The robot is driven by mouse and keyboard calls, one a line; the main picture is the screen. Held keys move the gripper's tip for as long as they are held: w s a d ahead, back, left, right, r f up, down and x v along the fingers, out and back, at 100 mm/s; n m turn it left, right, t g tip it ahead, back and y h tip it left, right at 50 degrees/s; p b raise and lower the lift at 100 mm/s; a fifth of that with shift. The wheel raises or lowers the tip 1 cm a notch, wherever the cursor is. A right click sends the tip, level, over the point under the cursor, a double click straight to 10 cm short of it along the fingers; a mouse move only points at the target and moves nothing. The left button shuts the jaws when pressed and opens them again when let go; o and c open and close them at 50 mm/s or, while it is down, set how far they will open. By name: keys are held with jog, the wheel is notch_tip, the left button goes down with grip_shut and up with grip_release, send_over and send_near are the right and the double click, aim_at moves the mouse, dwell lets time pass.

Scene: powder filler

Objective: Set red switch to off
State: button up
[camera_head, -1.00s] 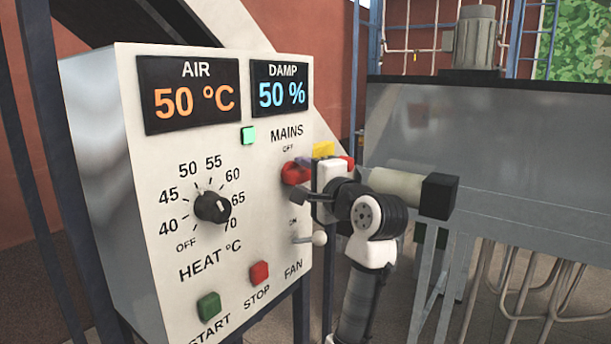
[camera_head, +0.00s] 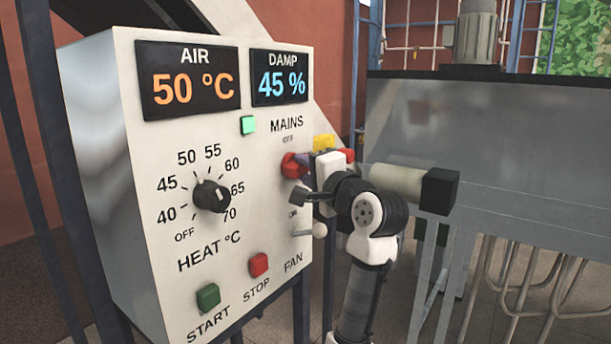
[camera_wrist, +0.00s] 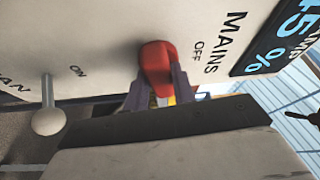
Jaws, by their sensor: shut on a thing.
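The red switch (camera_head: 292,167) is on the front of the white control panel, below the word MAINS and just under the OFF mark. In the wrist view the red switch (camera_wrist: 157,62) stands out from the panel, nearer to OFF than to ON. My gripper (camera_wrist: 160,88) is shut on it, with one finger on each side. In the head view my gripper (camera_head: 304,163) reaches the switch from the right, and its body hides part of the panel edge.
The white panel (camera_head: 130,200) also carries a heat dial (camera_head: 211,195), a green start button (camera_head: 208,297), a red stop button (camera_head: 259,264) and a fan lever (camera_head: 319,230) close below my gripper. A grey metal tank (camera_head: 500,130) stands behind on the right.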

jog(key=n+b, duration=0.2)
jog(key=n+t+y+b, duration=0.1)
jog(key=n+b, duration=0.1)
jog(key=shift+f+n, duration=0.4)
jog(key=n+y+b, duration=0.1)
jog(key=n+b, duration=0.1)
jog(key=n+y+b, duration=0.2)
jog(key=n, duration=0.1)
jog(key=shift+w+d+f+n+b, duration=0.1)
jog(key=shift+n+b, duration=0.2)
jog(key=n+y+b, duration=0.1)
jog(key=n, duration=0.1)
jog(key=n+g+y+b, duration=0.1)
jog(key=n, duration=0.2)
jog(key=shift+g+b, duration=0.3)
jog(key=shift+b, duration=0.05)
jog(key=shift+w+d+r+n+g+y+b, duration=0.1)
jog(key=shift+n+g+y+b, duration=0.45)
jog(key=shift+n, duration=0.8)
jog(key=shift+r+n+g+y+b, duration=0.1)
jog(key=shift+n+g+y+b, duration=0.35)
jog(key=shift+n, duration=0.9)
jog(key=o, duration=1)
